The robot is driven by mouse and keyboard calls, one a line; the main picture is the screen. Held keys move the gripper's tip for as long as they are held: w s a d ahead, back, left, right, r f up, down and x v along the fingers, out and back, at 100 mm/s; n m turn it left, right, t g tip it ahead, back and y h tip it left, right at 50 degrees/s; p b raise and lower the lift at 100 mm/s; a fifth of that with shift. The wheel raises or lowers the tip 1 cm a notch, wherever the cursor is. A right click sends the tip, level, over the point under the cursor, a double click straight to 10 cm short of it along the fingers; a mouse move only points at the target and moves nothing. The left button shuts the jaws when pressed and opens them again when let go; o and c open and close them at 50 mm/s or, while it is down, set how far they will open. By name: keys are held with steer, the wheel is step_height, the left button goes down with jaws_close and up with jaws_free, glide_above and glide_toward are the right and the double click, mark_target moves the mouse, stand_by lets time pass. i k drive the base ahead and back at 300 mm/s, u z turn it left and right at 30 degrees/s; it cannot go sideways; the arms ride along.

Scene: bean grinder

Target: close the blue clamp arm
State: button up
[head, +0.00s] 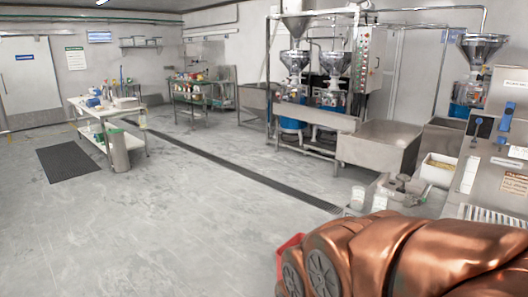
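At the right edge, on a steel machine (493,165), I see two small blue parts. My copper-coloured arm fills the lower right, in front of and below the machine. My gripper does not show.
A steel counter with a white box of pale contents (438,170) and small containers stands left of the machine. Steel bins (380,146) and hoppers stand behind. The floor (180,215) at left is largely clear, with a dark mat (68,159) and a white table (105,108).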

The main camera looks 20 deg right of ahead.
mark_target(508, 112)
steer(key=i, duration=5.05)
steer(key=z, duration=2.4)
steer(key=i, duration=2.15)
steer(key=z, duration=2.7)
